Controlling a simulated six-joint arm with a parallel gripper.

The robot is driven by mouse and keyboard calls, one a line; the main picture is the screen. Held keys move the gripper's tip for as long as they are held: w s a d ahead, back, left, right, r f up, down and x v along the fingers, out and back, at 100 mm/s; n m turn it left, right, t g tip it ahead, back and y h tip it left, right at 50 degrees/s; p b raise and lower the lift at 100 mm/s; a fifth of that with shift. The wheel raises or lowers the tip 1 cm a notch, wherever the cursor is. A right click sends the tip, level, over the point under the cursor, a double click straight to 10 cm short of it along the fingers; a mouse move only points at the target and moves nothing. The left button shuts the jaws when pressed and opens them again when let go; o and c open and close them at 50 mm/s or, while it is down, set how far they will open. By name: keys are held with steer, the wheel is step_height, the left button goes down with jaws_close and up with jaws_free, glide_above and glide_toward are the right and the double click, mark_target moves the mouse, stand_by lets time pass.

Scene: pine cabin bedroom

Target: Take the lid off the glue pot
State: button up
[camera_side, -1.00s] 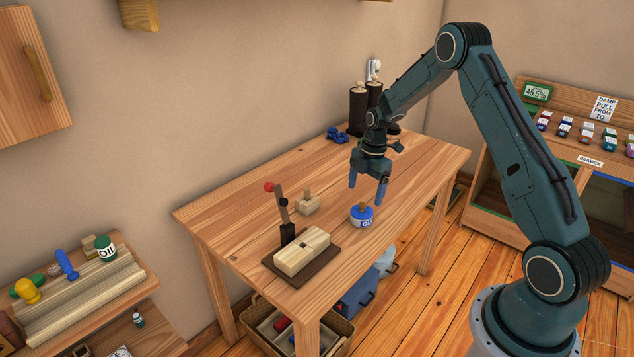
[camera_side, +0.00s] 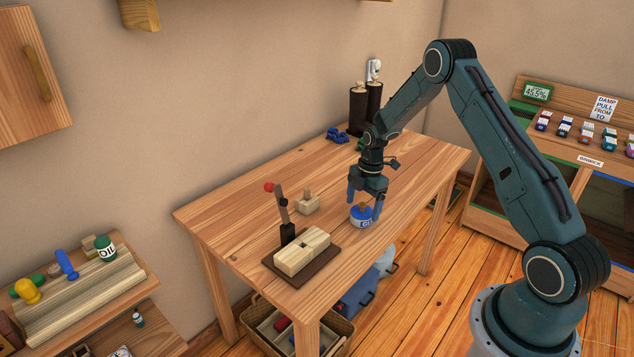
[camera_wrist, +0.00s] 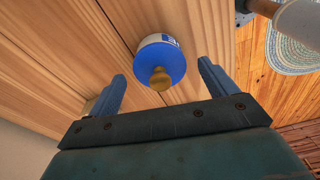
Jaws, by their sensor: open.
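The glue pot (camera_side: 361,218) is a small white and blue pot standing upright on the wooden table. Its blue lid (camera_wrist: 166,66) with a wooden knob (camera_wrist: 160,79) is on it. My gripper (camera_side: 365,202) is open, pointing down over the pot, with its blue fingers apart at either side of the lid in the side view. In the wrist view my gripper (camera_wrist: 165,85) shows its two fingers spread, with the knob between them and no contact visible. The fingers partly hide the lid in the side view.
A small wooden block piece (camera_side: 307,203) sits to the left. Dark cylinders (camera_side: 366,104) stand at the back. The table right of the pot is clear.

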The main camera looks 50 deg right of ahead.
steer(key=c, duration=1.1)
steer(key=shift+o, duration=0.2)
steer(key=shift+r, duration=0.1)
step_height(320, 180, up, 20)
stand_by(0.7)
